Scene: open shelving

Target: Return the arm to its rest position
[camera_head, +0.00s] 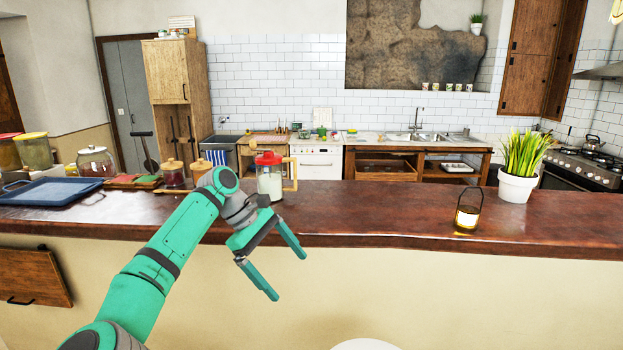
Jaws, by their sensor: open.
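My arm is green and grey and reaches up from the lower left of the head view. My gripper (281,275) is open, with its two green fingers spread apart and nothing visible between them. It points down and to the right, in front of the pale front face of the counter (400,222). The arm's wrist covers part of the dark wooden countertop. A glass jug with a red lid and a yellowish handle (270,178) stands on the countertop just behind the wrist.
A blue tray (48,193), jars and a glass jar (95,161) crowd the counter's left. A lit lantern (467,215) and potted plant (517,187) stand at right. The countertop between jug and lantern is clear. A pale rounded object (366,344) shows at the bottom edge.

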